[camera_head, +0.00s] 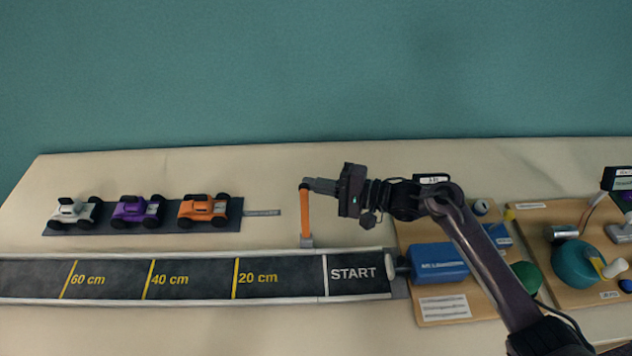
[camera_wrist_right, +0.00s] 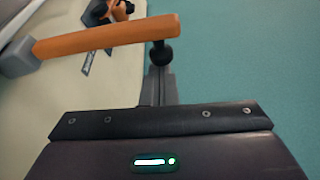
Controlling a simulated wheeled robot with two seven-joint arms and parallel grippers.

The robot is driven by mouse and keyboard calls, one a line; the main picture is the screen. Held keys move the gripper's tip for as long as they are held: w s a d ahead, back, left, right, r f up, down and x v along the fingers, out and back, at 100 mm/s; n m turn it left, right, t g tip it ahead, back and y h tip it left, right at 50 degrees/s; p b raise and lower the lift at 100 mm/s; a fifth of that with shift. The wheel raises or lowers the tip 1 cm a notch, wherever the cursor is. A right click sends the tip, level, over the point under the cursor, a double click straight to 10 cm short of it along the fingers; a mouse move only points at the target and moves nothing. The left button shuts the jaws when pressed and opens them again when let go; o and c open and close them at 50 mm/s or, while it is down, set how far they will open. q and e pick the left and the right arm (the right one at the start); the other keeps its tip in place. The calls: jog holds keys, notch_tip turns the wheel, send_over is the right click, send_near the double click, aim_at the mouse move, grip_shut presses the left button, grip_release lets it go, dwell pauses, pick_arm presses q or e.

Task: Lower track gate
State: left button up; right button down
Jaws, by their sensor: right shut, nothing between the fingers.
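The track gate's orange arm (camera_head: 305,215) stands upright from a grey base (camera_head: 307,242) at the far edge of the track (camera_head: 200,278), near the START line. My right gripper (camera_head: 318,186) reaches in from the right, with its fingertips at the top of the orange arm. In the right wrist view the orange arm (camera_wrist_right: 105,36) runs across the top, with a dark round knob (camera_wrist_right: 161,53) near its end. My right fingers (camera_wrist_right: 158,88) are shut and empty, right by the knob; I cannot tell if they touch it. My left gripper is not in view.
White (camera_head: 72,212), purple (camera_head: 138,210) and orange (camera_head: 204,210) toy cars stand on a dark strip behind the track. A blue block (camera_head: 438,262) on a wooden board sits at the track's right end. Another board with a teal round part (camera_head: 578,264) is farther right.

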jog(key=shift+s, duration=0.1)
jog(key=shift+s+f+n+y+b, duration=0.15)
jog(key=shift+s+f+n+y, duration=0.6)
jog(key=shift+s+n, duration=1.6)
jog(key=shift+s+f+n+y+b, duration=0.1)
jog(key=shift+s+f+n+y, duration=0.7)
jog(key=shift+s, duration=2.6)
jog(key=shift+s+f+n+y+b, duration=0.2)
jog(key=shift+s+f+n, duration=0.75)
jog(key=shift+s+n, duration=1.7)
jog(key=shift+s, duration=0.2)
